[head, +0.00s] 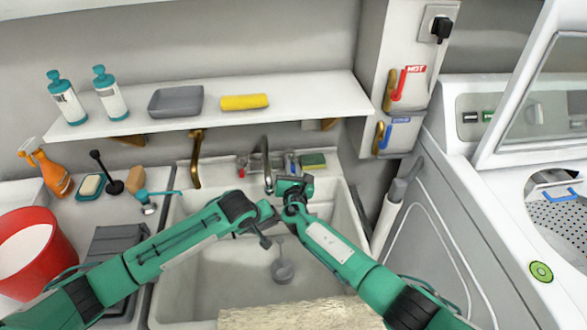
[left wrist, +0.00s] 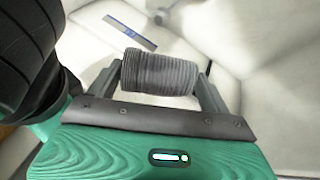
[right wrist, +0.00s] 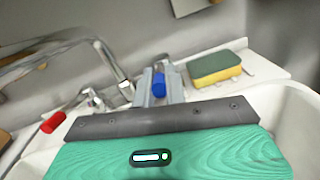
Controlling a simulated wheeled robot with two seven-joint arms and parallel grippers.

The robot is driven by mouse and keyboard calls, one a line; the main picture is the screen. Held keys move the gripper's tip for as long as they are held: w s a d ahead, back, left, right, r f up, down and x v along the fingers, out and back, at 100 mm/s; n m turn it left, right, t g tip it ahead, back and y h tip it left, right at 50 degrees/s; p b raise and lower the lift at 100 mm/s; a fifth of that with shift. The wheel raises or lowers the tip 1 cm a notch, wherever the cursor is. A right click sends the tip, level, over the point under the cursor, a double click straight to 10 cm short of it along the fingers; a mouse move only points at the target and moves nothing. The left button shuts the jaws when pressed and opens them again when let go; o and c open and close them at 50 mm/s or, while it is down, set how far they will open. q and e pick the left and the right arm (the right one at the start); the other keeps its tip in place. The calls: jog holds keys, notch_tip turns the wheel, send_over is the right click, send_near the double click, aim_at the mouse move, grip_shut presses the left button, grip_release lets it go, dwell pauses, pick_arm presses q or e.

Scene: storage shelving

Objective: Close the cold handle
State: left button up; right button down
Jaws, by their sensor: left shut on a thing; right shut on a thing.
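The cold handle (head: 290,163) is a small blue-tipped tap lever behind the sink, right of the spout. In the right wrist view its blue tip (right wrist: 159,84) sits between the fingers of my right gripper (right wrist: 160,90), which is shut on it. In the head view my right gripper (head: 291,183) is just in front of the taps and partly hides them. My left gripper (left wrist: 160,80) is shut on a grey ribbed cylinder (left wrist: 160,73). In the head view my left gripper (head: 266,242) is over the sink; its held thing is hard to make out there.
The curved spout (head: 266,160) stands left of the cold handle, with the red-tipped hot handle (right wrist: 53,122) farther left. A green and yellow sponge (right wrist: 215,68) lies to the right. Hot (head: 402,85) and blue-labelled (head: 383,137) levers hang on the wall. The sink (head: 190,285) lies below.

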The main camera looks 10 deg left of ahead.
jog(key=c, duration=1.5)
grip_release()
jog(key=shift+o, duration=0.2)
jog(key=shift+d, duration=0.1)
